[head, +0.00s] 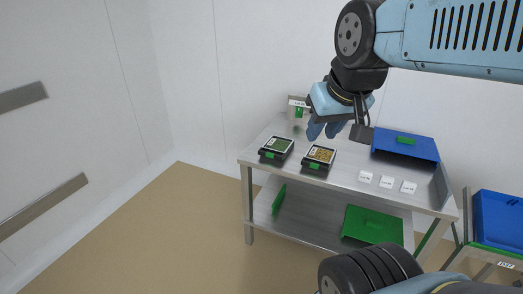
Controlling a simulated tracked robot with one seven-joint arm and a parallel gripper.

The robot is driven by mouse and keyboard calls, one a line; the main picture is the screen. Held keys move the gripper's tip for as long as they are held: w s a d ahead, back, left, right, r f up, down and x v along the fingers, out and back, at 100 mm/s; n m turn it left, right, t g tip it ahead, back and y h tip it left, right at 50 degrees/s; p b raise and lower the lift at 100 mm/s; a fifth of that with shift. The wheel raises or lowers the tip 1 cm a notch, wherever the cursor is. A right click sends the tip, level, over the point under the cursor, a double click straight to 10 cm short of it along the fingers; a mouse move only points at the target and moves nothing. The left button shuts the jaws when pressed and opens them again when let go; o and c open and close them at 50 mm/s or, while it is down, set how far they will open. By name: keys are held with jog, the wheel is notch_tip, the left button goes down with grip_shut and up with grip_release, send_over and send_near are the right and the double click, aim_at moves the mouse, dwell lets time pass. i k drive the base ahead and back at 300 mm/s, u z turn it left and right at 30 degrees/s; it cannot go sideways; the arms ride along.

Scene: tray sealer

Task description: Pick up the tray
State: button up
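Two small black trays stand on the steel table (345,182). The left tray (276,148) holds green contents, and the right tray (318,158) holds yellow-brown contents. Each has a green tab at its front and a pale label on top. My gripper (322,131) hangs above the back of the table, above and behind the right tray and apart from it. The task does not say which tray is meant.
A blue bin (405,149) with a green label stands at the back right. Several white cards (387,182) lie in front of it. A small upright box (298,104) stands at the back left. A green board (372,226) is on the lower shelf. A blue crate (498,218) stands far right.

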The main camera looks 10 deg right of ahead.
aim_at(276, 148)
jog(key=z, duration=0.15)
jog(key=i, duration=0.95)
jog(key=u, duration=0.1)
